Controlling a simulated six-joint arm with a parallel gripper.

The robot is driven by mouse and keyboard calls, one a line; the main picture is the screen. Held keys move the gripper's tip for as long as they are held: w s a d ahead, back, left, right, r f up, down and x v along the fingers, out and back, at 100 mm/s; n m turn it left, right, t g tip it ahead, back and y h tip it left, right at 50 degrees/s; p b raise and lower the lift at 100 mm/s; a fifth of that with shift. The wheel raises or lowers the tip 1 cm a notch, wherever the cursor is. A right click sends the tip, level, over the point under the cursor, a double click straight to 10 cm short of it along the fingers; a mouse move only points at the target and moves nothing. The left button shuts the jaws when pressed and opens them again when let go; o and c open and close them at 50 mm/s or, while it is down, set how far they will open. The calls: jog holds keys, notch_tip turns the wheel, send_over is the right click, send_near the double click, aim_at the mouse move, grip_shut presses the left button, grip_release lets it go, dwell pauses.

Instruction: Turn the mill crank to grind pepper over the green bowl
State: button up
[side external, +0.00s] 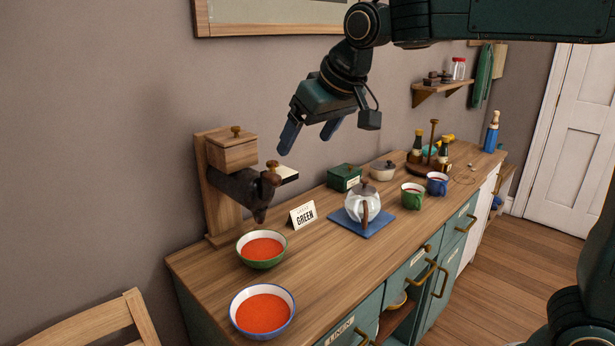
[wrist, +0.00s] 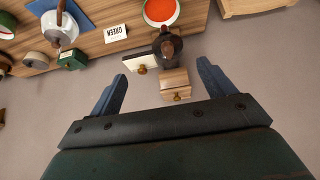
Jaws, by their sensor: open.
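The pepper mill (side external: 250,190) has a dark metal body on a wooden post at the far left of the sideboard. Its crank (side external: 272,170) shows a brown knob at the front end. The green bowl (side external: 261,250), full of red-orange soup, sits on the counter just below the mill's spout. My gripper (side external: 306,145) is open and empty, in the air above and to the right of the mill. In the wrist view, the mill (wrist: 168,42) and its wooden box top (wrist: 175,85) show beyond and between the open blue fingers, not touching them. The green bowl (wrist: 161,11) shows at the top edge.
A blue bowl (side external: 262,311) of soup stands nearer the front. A chair back (side external: 95,325) is at lower left.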

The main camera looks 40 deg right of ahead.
aim_at(275, 174)
jog(key=shift+w+a+f, duration=0.1)
jog(key=shift+w+a, duration=0.25)
jog(key=shift+w, duration=0.2)
jog(key=shift+w+a, duration=0.3)
jog(key=shift+w, duration=0.2)
jog(key=shift+f, duration=0.1)
jog(key=x, duration=1.2)
jog(key=shift+w+f, duration=0.25)
jog(key=shift+w, duration=0.05)
jog(key=shift+c, duration=0.4)
jog(key=c, duration=1.6)
jog(key=shift+c, duration=0.2)
